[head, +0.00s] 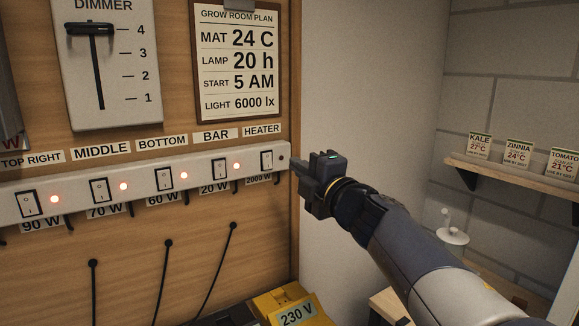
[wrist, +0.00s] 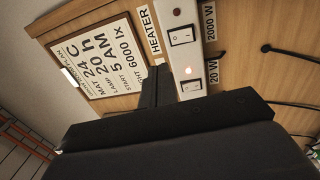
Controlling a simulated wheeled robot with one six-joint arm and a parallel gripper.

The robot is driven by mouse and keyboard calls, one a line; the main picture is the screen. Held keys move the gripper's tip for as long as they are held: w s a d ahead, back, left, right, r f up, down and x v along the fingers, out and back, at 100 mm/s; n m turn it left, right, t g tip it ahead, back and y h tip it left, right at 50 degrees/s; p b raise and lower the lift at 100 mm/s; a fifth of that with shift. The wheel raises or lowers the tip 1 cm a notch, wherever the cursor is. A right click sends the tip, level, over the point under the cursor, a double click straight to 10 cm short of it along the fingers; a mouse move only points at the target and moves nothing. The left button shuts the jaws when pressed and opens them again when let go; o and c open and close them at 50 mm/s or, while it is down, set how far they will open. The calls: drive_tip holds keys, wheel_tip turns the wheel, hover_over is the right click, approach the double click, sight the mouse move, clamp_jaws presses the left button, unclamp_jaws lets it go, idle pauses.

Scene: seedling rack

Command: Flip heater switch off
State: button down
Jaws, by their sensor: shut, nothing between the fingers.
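The heater switch (head: 266,160) is a black-framed white rocker at the right end of the white switch strip (head: 198,174), under the HEATER label (head: 262,131) and above a 2000 W tag. It also shows in the wrist view (wrist: 182,37). The small lamp (head: 283,158) to its right looks dark. My gripper (head: 295,164) is shut and empty, just right of the strip's end in the head view. In the wrist view its fingertips (wrist: 156,72) show beside the strip, near the HEATER label. I cannot tell whether they touch anything.
Several other rocker switches, including the BAR switch (head: 221,168), line the strip with red lamps lit. A dimmer (head: 108,65) and a clipboard (head: 238,62) hang above. Black cables hang below. A yellow 230 V box (head: 290,307) sits underneath. A seed-packet shelf (head: 510,170) is at right.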

drive_tip(key=shift+r+v, duration=0.2)
drive_tip(key=shift+v, duration=0.7)
drive_tip(key=shift+r+v, duration=0.2)
drive_tip(key=shift+v, duration=0.65)
